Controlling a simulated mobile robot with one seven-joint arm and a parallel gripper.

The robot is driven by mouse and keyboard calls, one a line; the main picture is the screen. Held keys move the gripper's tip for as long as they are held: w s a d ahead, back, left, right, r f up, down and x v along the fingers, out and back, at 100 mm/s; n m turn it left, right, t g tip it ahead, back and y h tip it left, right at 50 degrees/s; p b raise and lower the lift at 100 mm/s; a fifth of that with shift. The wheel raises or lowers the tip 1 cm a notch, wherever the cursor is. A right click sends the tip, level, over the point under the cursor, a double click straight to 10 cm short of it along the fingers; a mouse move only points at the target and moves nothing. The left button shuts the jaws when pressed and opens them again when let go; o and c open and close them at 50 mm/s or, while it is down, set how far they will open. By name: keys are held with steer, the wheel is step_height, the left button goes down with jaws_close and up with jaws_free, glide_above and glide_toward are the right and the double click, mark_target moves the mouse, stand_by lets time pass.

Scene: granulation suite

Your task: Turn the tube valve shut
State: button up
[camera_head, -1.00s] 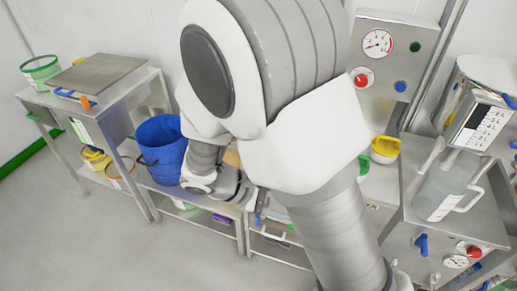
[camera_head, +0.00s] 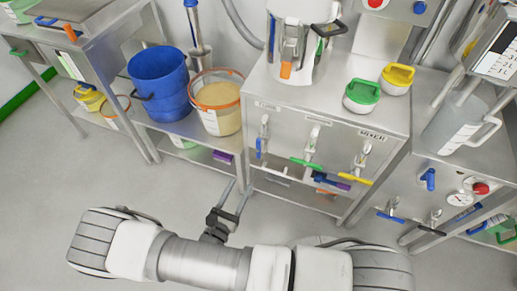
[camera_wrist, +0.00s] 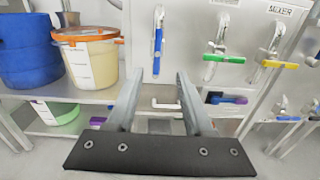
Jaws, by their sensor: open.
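Three valves sit in a row on the front of a steel cabinet (camera_head: 335,128). The left valve has a blue handle (camera_head: 259,148) hanging upright; it also shows in the wrist view (camera_wrist: 157,42). The middle valve has a green handle (camera_head: 306,163) lying crosswise, and the right valve a yellow handle (camera_head: 354,179), also crosswise. The label above the right one reads MIXER; I cannot read which is the tube valve. My gripper (camera_head: 240,186) is open and empty, low in front of the cabinet. In the wrist view its fingertips (camera_wrist: 160,74) lie below the blue handle, apart from it.
A blue bucket (camera_head: 159,80) and an orange-rimmed tub (camera_head: 217,105) stand on the low shelf left of the cabinet. Green-lidded (camera_head: 361,94) and yellow-lidded (camera_head: 397,76) pots stand on top. Another steel unit (camera_head: 450,180) with valves stands right. The floor in front is clear.

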mark_target(258, 149)
steer(key=x, duration=0.5)
steer(key=b+x, duration=0.1)
steer(key=x, duration=0.5)
steer(key=b+x, duration=0.1)
steer(key=x, duration=0.5)
steer(key=shift+w+a+f, duration=0.15)
steer(key=shift+f, duration=0.15)
jaws_close()
